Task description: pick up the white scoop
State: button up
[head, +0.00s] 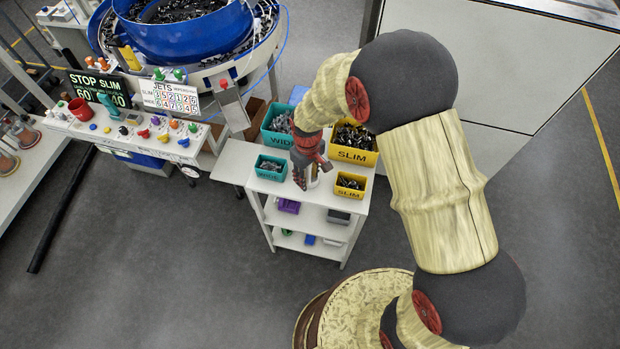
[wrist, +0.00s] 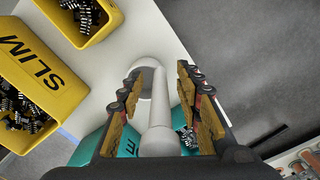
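The white scoop (wrist: 160,142) lies between the two fingers of my gripper (wrist: 160,88) in the wrist view. Its round end is near the fingertips and its thick shaft runs back toward the camera. The fingers stand apart on both sides of it. A gap shows on the left, while the right finger is very close to the shaft; I cannot tell if it touches. In the head view my gripper (head: 305,180) is low over the white cart top (head: 234,160), among the bins, and hides most of the scoop.
Yellow SLIM bins (head: 354,156) (head: 350,194) stand right of my gripper, with teal WIDE bins (head: 281,142) (head: 262,175) on its left. All hold small dark or grey parts. A control bench (head: 140,138) and blue feeder bowl (head: 190,38) are farther left. A tall pale cabinet stands behind right.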

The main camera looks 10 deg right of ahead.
jog(key=shift+c, duration=0.8)
jog(key=c, duration=0.7)
grip_shut()
